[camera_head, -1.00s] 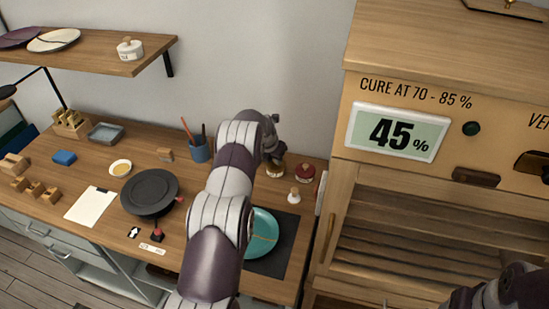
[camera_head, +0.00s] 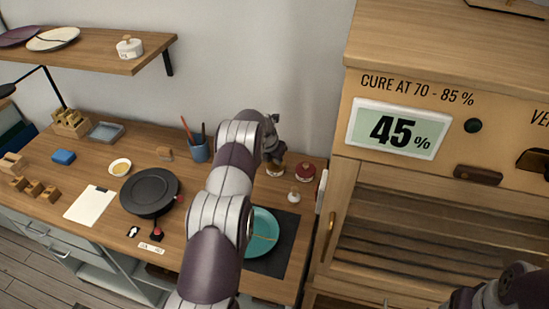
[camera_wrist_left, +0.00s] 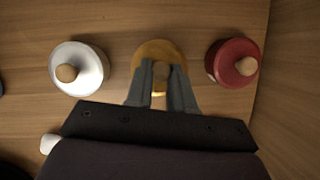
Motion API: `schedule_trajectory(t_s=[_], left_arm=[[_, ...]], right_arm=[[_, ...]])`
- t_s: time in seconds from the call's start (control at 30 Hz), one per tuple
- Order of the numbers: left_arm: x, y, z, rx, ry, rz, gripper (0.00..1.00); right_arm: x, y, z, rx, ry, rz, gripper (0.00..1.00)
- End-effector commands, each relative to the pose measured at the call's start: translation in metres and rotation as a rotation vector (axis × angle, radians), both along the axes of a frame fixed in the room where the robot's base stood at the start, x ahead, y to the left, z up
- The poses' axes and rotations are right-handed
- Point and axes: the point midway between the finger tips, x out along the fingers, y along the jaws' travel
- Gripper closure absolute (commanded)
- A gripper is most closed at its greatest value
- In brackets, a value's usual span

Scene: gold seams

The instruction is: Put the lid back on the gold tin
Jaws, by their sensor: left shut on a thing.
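My left gripper (camera_head: 274,157) is at the back right of the bench, largely hidden by its own arm in the head view. In the left wrist view its fingers (camera_wrist_left: 161,72) are shut on the wooden knob of a gold lid (camera_wrist_left: 156,46). The gold tin (camera_head: 275,170) shows just below the gripper in the head view. From above, the lid covers what is under it, so I cannot tell whether it rests on the tin or is slightly above. My right gripper is out of view; only part of that arm shows at the lower right.
A red tin (camera_head: 304,172) and a white knobbed tin (camera_head: 293,196) stand close beside the gold one. A teal plate (camera_head: 263,230) lies on a dark mat (camera_head: 284,240) in front. A pencil cup (camera_head: 199,150) is to the left, the wooden cabinet (camera_head: 341,200) to the right.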

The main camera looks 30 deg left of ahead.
Motion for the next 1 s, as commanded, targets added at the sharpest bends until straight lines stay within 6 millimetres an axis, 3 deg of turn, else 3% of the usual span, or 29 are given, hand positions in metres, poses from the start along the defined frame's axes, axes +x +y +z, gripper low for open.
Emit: schedule_trajectory(t_s=[0.23, 0.27, 0.33, 0.53, 0.57, 0.63, 1.0], left_arm=[[0.0001, 0.0000, 0.0004, 0.000, 0.000, 0.000, 1.00], [0.0001, 0.0000, 0.0004, 0.000, 0.000, 0.000, 0.71], [0.0001, 0.0000, 0.0004, 0.000, 0.000, 0.000, 0.48], [0.0000, 0.0000, 0.0002, 0.000, 0.000, 0.000, 0.48], [0.0000, 0.0000, 0.0002, 0.000, 0.000, 0.000, 0.45], [0.0000, 0.0000, 0.0002, 0.000, 0.000, 0.000, 0.22], [0.0001, 0.0001, 0.0036, 0.000, 0.000, 0.000, 0.22]], right_arm=[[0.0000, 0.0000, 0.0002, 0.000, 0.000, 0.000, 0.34], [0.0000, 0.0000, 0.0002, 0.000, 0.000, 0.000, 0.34], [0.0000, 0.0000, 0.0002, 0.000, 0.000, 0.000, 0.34], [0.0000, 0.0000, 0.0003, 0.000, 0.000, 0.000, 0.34], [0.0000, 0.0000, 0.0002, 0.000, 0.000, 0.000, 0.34], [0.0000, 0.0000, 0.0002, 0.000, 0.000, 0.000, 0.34], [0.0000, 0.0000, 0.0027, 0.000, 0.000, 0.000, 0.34]])
